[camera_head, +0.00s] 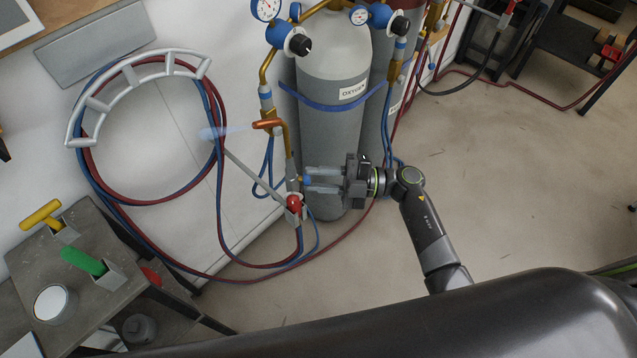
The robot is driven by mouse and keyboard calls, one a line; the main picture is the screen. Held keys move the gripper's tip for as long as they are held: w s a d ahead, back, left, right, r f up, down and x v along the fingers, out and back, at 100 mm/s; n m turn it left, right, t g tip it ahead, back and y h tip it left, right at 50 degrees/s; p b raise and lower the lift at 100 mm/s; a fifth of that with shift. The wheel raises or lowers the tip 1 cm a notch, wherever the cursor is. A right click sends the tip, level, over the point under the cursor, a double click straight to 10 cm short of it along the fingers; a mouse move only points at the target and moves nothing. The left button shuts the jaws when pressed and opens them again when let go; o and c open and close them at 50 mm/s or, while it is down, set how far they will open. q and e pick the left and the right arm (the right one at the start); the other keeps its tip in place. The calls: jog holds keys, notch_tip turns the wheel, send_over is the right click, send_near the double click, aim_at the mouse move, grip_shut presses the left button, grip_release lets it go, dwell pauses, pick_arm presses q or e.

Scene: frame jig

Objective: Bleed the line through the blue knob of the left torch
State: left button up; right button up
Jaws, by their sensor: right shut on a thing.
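The left torch hangs beside the oxygen cylinder (340,120), with a brass body (288,150) and a copper tip (268,124) pointing left. A pale blue see-through streak (225,131) extends left from the tip. Its red knob (293,203) shows below. The blue knob (307,181) is at the torch's right side, partly covered by the fingers. My right gripper (311,180) reaches in from the right, in front of the cylinder, and is shut on the blue knob. My left gripper is not in view.
Red and blue hoses (219,190) loop over a white wall rack (146,72) and down by the torch. Regulators with gauges (267,9) sit above. A metal stand (85,295) with yellow and green handles is at lower left. The right floor is mostly clear.

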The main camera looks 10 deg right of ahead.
jog(key=shift+n+b, duration=0.75)
jog(key=shift+n, duration=0.35)
jog(key=o, duration=1)
jog(key=shift+d, duration=0.1)
jog(key=shift+b+v, duration=2.7)
jog(key=shift+v, duration=5.9)
jog(key=shift+w+f, duration=0.15)
jog(key=shift+f, duration=0.05)
